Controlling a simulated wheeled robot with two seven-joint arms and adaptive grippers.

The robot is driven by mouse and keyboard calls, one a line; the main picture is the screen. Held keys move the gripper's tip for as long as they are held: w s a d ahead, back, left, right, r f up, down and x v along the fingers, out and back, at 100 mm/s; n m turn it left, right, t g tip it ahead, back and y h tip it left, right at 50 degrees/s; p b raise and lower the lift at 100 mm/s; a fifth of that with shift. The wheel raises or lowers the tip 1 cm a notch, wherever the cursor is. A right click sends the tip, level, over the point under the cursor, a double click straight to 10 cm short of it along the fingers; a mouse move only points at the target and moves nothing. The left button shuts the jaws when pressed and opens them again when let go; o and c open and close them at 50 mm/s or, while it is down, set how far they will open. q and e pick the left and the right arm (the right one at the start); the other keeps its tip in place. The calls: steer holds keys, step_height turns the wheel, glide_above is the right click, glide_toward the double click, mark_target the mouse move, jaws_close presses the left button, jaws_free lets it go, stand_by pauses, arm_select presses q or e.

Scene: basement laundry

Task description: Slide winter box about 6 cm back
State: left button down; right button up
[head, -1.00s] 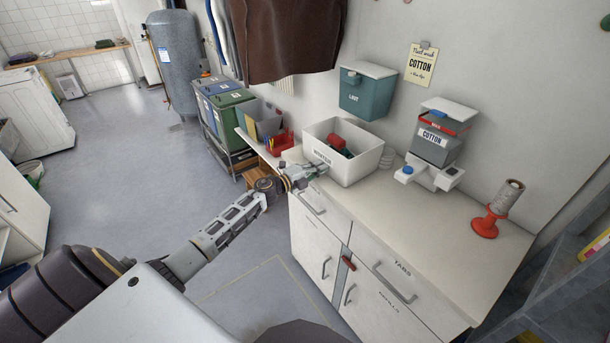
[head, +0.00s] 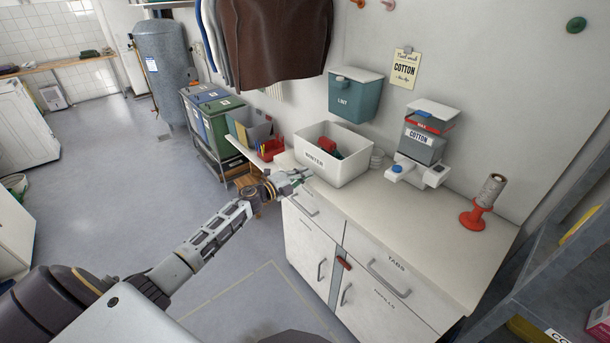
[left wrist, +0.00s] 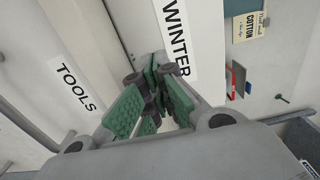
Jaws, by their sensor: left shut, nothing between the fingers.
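The winter box (head: 333,171) is a white open bin labelled WINTER. It stands upright on the left part of the counter, with dark and red items inside. My left gripper (head: 306,174) is at the counter's front edge, by the lower front of the box. In the left wrist view, the green-padded fingers (left wrist: 162,72) are shut and empty, pointing at the box front, with the WINTER label (left wrist: 178,38) just beyond them. I cannot tell whether the fingertips touch the box. My right gripper is not in view.
A teal lint bin (head: 355,97) hangs behind.

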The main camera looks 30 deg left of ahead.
arm_select(q)
steer(key=v, duration=1)
steer(key=shift+s+b, duration=0.2)
steer(key=shift+b, duration=0.1)
stand_by(0.5)
steer(key=shift+a, duration=0.1)
stand_by(0.3)
